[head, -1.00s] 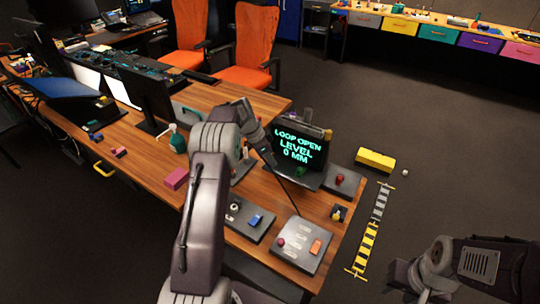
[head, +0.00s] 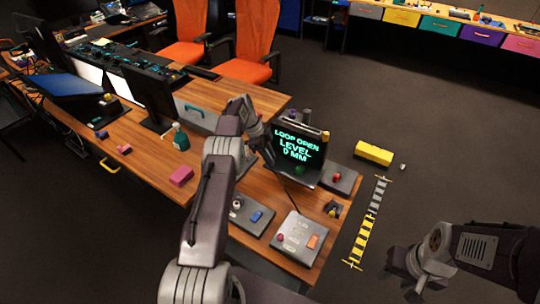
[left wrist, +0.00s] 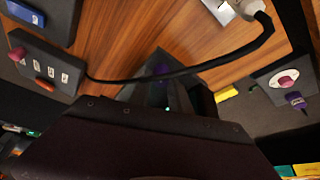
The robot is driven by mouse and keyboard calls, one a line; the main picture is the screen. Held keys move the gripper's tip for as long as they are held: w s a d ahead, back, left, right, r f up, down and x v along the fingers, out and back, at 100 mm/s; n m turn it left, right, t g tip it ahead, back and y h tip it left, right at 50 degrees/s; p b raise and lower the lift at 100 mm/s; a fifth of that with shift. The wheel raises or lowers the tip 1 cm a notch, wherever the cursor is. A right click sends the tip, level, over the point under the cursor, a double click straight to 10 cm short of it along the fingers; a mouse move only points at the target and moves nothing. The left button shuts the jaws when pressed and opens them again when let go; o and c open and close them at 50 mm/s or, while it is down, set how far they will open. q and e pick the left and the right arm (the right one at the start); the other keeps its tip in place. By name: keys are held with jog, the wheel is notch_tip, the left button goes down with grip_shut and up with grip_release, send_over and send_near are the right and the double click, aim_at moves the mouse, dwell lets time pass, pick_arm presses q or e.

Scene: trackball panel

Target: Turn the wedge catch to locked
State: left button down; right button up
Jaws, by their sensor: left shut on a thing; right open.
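My left gripper (head: 268,158) is low beside the dark screen box (head: 300,152), which reads LOOP OPEN LEVEL 0 MM. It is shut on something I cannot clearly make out. In the left wrist view its dark fingers (left wrist: 158,88) point down toward the wood, with a dim purple patch between them. A black cable (left wrist: 170,75) crosses in front of them to a pale plug at the top. I cannot tell which part is the wedge catch. My right gripper (head: 415,282) is open and empty over the floor at the lower right.
A light panel (head: 295,245) with a pink knob and orange switch stands at the desk's near corner. Beside it are a blue-switch panel (head: 247,221) and a red-knob box (head: 339,185). A yellow block (head: 373,152) lies on the floor.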

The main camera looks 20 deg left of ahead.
pick_arm(q)
jog(key=c, duration=1.2)
grip_release()
jog(key=v, duration=0.4)
jog(key=shift+w, duration=0.1)
jog(key=p+v, duration=0.4)
jog(key=v, duration=0.1)
